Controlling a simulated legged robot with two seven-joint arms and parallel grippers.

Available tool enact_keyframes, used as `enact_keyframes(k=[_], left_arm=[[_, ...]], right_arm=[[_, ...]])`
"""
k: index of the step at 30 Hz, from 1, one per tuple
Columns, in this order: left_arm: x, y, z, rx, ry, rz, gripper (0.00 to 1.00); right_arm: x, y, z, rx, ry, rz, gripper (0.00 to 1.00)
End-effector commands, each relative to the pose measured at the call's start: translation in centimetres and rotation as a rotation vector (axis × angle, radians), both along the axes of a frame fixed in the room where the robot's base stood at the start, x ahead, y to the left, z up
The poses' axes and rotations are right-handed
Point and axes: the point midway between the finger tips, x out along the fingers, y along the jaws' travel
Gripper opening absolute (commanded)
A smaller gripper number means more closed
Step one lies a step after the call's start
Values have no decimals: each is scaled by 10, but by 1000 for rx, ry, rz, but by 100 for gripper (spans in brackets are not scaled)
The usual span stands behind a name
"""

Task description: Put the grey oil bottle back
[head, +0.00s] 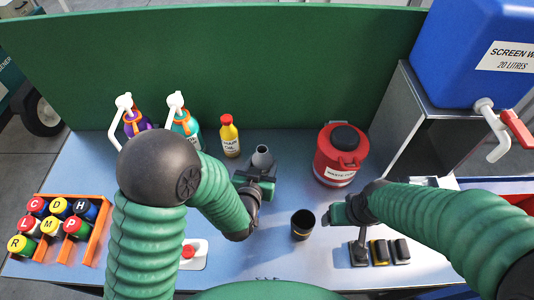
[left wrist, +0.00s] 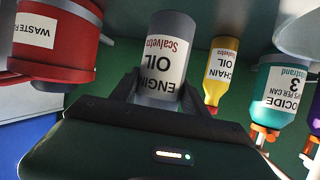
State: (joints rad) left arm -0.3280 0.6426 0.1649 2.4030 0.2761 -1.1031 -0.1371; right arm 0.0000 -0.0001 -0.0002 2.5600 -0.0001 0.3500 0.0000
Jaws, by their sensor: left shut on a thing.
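The grey oil bottle (head: 262,157) is in my left gripper (head: 258,178), at the rear middle of the blue bench in the head view. In the left wrist view, which is upside down, the jaws (left wrist: 155,92) are shut around the grey bottle (left wrist: 168,50), labelled engine oil. Whether its base touches the bench is hidden. My right gripper (head: 334,214) is over the front right of the bench, just right of a black cup (head: 302,226), and its jaw opening is unclear.
A yellow chain oil bottle (head: 229,140) stands left of the grey bottle. Pump bottles, teal (head: 187,126) and purple (head: 136,121), stand further left. A red waste can (head: 340,160) stands right. An orange rack (head: 99,238) of lettered cans is front left.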

Motion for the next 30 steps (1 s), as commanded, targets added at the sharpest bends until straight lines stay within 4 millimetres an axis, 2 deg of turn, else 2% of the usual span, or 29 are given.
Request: enact_keyframes(k=[4, 8, 11, 30], left_arm=[[-9, -20, 4, -2, -1, -154, 7], [-13, -26, 5, -4, 1, -220, 7], [-7, -28, 5, -5, 1, -233, 7], [116, -15, -7, -3, -1, -232, 7]], right_arm=[[0, 0, -6, 0, 0, 0, 75], [0, 0, -7, 0, 0, 0, 75], [0, 0, -6, 0, 0, 0, 75], [0, 0, -6, 0, 0, 0, 75]])
